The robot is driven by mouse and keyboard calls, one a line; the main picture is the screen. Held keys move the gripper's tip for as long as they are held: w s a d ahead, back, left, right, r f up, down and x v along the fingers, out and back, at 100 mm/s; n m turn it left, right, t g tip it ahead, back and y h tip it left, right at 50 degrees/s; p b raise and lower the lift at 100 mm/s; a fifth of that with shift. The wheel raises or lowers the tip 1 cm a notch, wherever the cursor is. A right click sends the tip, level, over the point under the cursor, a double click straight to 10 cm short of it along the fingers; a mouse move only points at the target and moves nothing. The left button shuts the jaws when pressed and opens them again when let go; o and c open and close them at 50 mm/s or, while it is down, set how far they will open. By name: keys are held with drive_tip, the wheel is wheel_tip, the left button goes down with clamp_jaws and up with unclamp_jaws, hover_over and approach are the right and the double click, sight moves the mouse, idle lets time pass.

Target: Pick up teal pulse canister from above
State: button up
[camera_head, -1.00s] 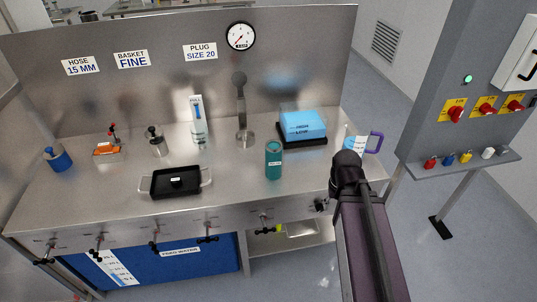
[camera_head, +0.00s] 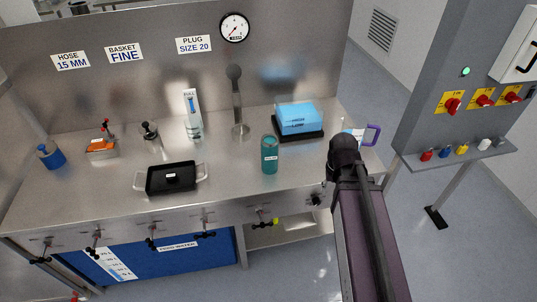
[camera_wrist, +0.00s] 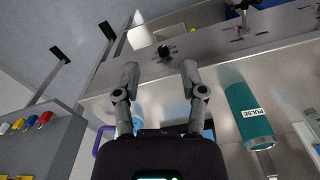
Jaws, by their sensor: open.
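The teal pulse canister (camera_head: 269,155) stands upright on the steel bench, right of the black tray and in front of the blue box. It also shows in the wrist view (camera_wrist: 248,112), at the right, with its white PULSE label visible. My gripper (camera_wrist: 160,72) has its two fingers spread with nothing between them. The canister is to the right of the fingers and apart from them. In the head view my arm reaches over the bench's right end, and its fingers are hidden there.
A blue-topped box (camera_head: 297,119) sits behind the canister, and a post (camera_head: 239,105) stands behind left. A black tray (camera_head: 171,178) lies to the left. A purple-handled mug (camera_head: 371,134) is near my arm. Valve handles (camera_head: 262,217) line the front edge.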

drive_tip(key=w+a+r+m+p, duration=0.2)
drive_tip(key=w+a+r+p, duration=0.4)
drive_tip(key=w+a, duration=0.3)
drive_tip(key=w+a+r+m+p, duration=0.2)
drive_tip(key=w+a+r+p, duration=0.5)
drive_tip(key=w, duration=0.6)
drive_tip(key=shift+w+a+r, duration=0.25)
drive_tip(key=shift+a+r, duration=0.15)
drive_tip(key=shift+a, duration=0.8)
drive_tip(key=b, duration=0.9)
hover_over(276, 142)
wheel_tip(276, 142, down, 9)
drive_tip(key=shift+w+d+r, duration=0.1)
drive_tip(key=shift+w+r, duration=0.05)
drive_tip(key=shift+r, duration=0.05)
drive_tip(key=shift+f, duration=0.2)
drive_tip(key=shift+f+b, duration=2.35)
drive_tip(key=shift+f, duration=0.1)
drive_tip(key=shift+f, duration=0.2)
